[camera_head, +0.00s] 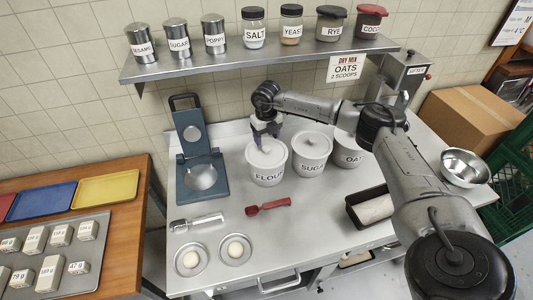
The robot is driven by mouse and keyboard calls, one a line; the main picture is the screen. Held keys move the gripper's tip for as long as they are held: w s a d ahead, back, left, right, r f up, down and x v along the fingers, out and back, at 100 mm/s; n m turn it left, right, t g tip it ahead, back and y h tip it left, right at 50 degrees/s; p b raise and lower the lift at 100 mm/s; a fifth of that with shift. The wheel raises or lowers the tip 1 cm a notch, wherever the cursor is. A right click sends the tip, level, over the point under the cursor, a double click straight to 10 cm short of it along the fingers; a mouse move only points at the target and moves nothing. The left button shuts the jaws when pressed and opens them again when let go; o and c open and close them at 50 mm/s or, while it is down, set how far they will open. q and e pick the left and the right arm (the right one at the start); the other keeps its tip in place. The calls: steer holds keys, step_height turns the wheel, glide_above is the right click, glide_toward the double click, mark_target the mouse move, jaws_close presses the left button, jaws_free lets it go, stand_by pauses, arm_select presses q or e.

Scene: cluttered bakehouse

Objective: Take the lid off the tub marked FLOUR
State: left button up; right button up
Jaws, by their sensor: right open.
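The tub marked FLOUR (267,176) stands on the steel bench, white and round, its label facing me. Its white lid (257,158) is on top. My right gripper (266,145) is directly above the lid, pointing down, with its jaws open around or just over the lid's middle. The gripper hides the lid's centre, so I cannot tell whether the fingers touch it. My left gripper is not in view.
Tubs marked SUGAR (311,164) and OAT (347,161) stand close on the right. A blue press (198,152) stands on the left. A red scoop (268,206) lies in front. The jar shelf (262,59) overhangs the back of the bench.

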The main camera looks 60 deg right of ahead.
mark_target(266, 147)
steer(key=shift+w+f, duration=0.1)
steer(key=shift+f, duration=2.65)
steer(key=c, duration=1)
